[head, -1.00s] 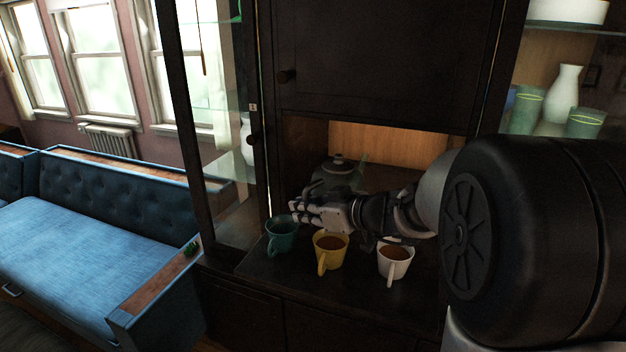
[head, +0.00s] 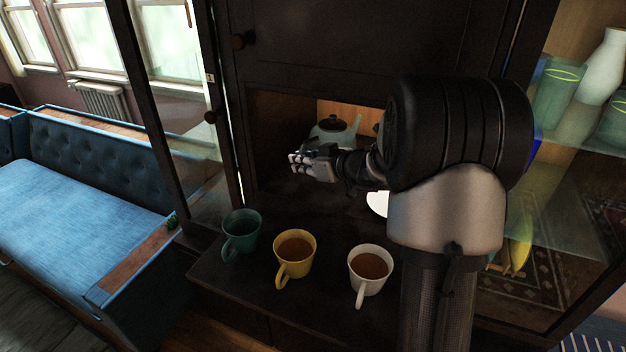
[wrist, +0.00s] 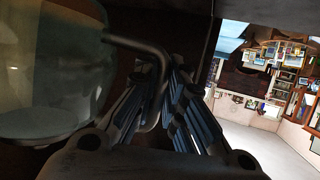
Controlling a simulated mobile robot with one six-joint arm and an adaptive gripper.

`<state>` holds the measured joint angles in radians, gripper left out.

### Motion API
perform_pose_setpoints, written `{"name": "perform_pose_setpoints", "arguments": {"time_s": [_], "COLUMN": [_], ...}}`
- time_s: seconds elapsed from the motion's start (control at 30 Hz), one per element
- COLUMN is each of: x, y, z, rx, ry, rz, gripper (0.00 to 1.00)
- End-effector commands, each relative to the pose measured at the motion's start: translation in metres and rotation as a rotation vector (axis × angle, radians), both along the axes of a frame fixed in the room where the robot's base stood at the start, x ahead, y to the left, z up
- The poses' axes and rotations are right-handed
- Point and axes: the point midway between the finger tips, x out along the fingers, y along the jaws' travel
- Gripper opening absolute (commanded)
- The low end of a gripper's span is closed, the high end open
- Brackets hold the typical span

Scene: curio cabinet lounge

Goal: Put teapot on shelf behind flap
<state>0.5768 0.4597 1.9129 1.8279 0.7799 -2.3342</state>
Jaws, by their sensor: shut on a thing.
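The grey-green teapot (head: 351,135) with a dark lid is in the low opening of the dark cabinet, its spout to the right. My gripper (head: 300,167) is in front of its lower left. In the wrist view the teapot's glossy body (wrist: 45,70) fills the left side, and its bent handle (wrist: 135,44) runs between my gripper's fingers (wrist: 165,100), which are shut on it. The teapot's base is hidden, so I cannot tell whether it touches the shelf. A dark panel (head: 330,45) with a knob is above the opening; I cannot tell if it is the flap.
A green cup (head: 241,240), a yellow cup (head: 294,262) and a white cup (head: 370,272) stand along the cabinet's front ledge, below my arm. A glass-sided section with vases (head: 600,65) is at right. A blue sofa (head: 80,210) is at left.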

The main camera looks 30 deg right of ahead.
Motion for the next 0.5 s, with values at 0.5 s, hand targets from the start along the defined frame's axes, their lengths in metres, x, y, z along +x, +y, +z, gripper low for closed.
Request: {"name": "perform_pose_setpoints", "arguments": {"time_s": [0.5], "x": [0.001], "y": [0.0], "z": [-0.051], "rx": [-0.001], "ry": [-0.006], "rz": [0.001], "gripper": [0.0]}}
